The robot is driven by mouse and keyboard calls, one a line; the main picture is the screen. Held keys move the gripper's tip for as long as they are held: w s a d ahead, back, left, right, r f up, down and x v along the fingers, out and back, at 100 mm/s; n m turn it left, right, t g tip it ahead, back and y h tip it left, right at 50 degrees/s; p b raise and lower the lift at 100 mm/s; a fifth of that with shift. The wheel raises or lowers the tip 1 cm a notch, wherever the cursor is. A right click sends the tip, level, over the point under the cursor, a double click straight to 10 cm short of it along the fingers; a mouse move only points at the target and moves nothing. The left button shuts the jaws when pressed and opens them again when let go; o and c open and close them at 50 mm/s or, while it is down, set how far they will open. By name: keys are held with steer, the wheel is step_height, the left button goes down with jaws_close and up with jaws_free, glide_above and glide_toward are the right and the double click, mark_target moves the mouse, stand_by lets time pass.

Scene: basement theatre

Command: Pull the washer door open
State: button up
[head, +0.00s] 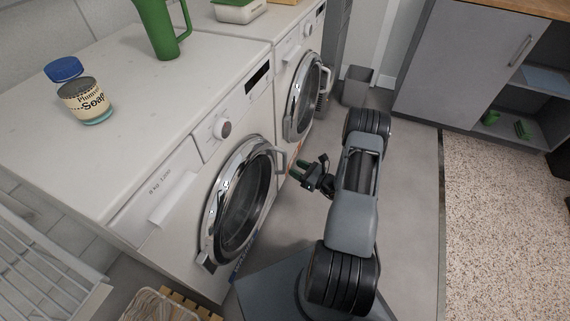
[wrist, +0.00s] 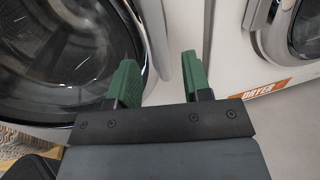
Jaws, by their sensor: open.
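The washer (head: 163,205) is the nearer white machine. Its round door (head: 237,205) has a chrome ring and dark glass and looks closed; it also shows at left in the wrist view (wrist: 65,50). The door handle (head: 281,162) is a pale grey bar on the door's right side. In the wrist view the handle (wrist: 156,35) shows between and beyond my green fingers. My gripper (head: 297,168) is open and empty just right of the handle. Its fingers also show in the wrist view (wrist: 157,75). I cannot tell whether either finger touches the handle.
The dryer (head: 302,95), with an orange label (wrist: 265,90), stands just beyond the washer. A soap jar (head: 84,100) and a green jug (head: 160,28) stand on top. A laundry basket (head: 158,305) is at lower left. Grey floor (head: 400,190) lies open to the right.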

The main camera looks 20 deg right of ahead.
mark_target(285, 162)
steer(key=shift+b+x, duration=0.55)
steer(key=shift+x, duration=2.45)
jaws_close()
